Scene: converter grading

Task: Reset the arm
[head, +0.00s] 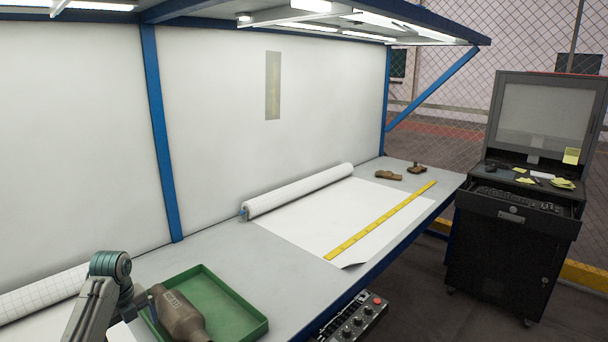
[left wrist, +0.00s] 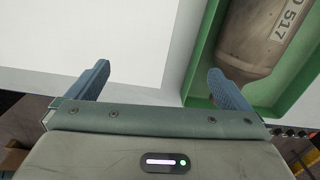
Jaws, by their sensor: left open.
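My left gripper (left wrist: 163,82) is open, its two blue-grey fingers wide apart in the left wrist view, with nothing between them. In the head view my left arm rises at the lower left, beside the left end of a green tray (head: 247,303). A brown-grey metal converter (head: 180,316) lies in that tray. The tray's wall (left wrist: 203,52) and the converter (left wrist: 255,40), with dark printed markings, also show at the right of the left wrist view, by the right finger. My right gripper is not in view.
A white paper roll (head: 300,190) and unrolled sheet with a yellow ruler (head: 380,220) cover the bench middle. Two small brown items (head: 388,176) lie behind. A control box (head: 355,316) hangs at the front edge. A black computer cabinet (head: 515,240) stands right.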

